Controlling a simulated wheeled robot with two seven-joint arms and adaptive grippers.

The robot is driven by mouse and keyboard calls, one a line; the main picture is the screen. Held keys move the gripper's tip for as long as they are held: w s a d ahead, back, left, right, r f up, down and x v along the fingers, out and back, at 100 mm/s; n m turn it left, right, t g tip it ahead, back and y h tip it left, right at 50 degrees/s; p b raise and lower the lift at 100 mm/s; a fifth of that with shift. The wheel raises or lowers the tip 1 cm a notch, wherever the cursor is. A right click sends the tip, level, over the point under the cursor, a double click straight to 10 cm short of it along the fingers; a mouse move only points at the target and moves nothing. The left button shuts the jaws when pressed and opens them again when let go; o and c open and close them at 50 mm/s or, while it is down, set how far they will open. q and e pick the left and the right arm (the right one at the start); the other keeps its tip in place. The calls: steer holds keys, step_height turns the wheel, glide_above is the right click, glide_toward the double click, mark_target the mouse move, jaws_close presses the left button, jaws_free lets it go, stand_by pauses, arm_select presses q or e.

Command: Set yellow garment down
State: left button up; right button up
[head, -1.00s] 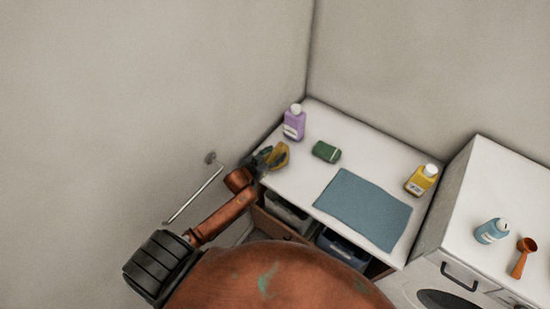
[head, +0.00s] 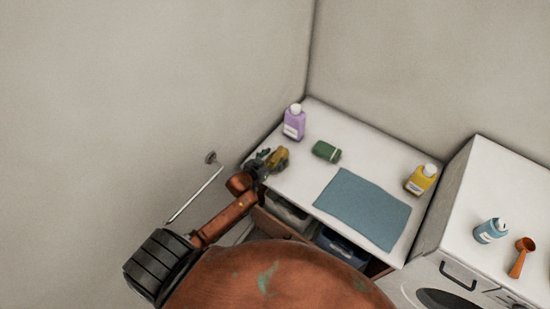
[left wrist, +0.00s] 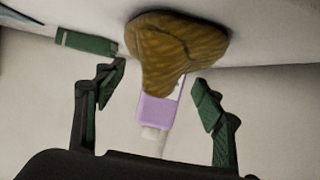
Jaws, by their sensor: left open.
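The yellow garment (head: 278,158) is a small, rounded folded bundle on the white counter near its left edge. It shows large in the left wrist view (left wrist: 170,45), brownish yellow with a ribbed texture, and one part droops toward the camera. My left gripper (head: 262,161) is right beside it on its left side. In the left wrist view the two fingers (left wrist: 160,92) are spread wide, and the garment lies beyond their tips with nothing gripped. My right gripper is not in view.
A purple bottle (head: 294,123) stands behind the garment. A green folded cloth (head: 326,151) lies to its right. A blue mat (head: 363,207) covers the counter's middle front, with a yellow bottle (head: 421,179) beyond. A wall rail (head: 195,195) is near my left arm.

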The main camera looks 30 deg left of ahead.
arm_select(q)
steer(key=shift+r, duration=0.1)
steer(key=d+v, duration=0.1)
steer(key=v, duration=1.1)
steer(key=shift+a+b, duration=0.4)
steer(key=shift+a, duration=0.05)
